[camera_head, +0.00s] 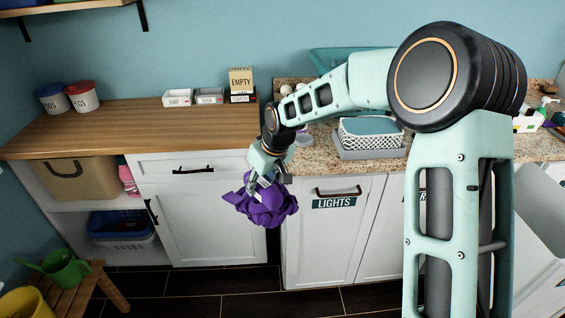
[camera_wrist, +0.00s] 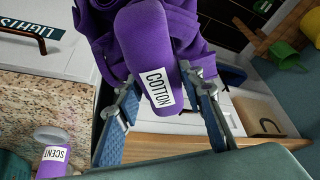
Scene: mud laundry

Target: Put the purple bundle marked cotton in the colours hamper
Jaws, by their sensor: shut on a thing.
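The purple bundle (camera_head: 264,205) hangs in my gripper (camera_head: 268,176), in front of the white cabinets and below the counter edge. In the wrist view its white label reads COTTON, and the bundle (camera_wrist: 143,40) sits between the two blue-padded fingers, shut on it. A cabinet door (camera_head: 325,240) just right of the bundle bears a LIGHTS label. A second label farther right is mostly hidden behind my arm. I cannot make out a colours hamper.
A purple SCENT container (camera_wrist: 53,158) stands on the speckled counter. A patterned basket (camera_head: 370,133) sits on the counter behind my arm. A blue basket (camera_head: 122,228) is on the lower left shelf. A wooden stool (camera_head: 75,285) with a green watering can (camera_head: 62,268) stands at front left.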

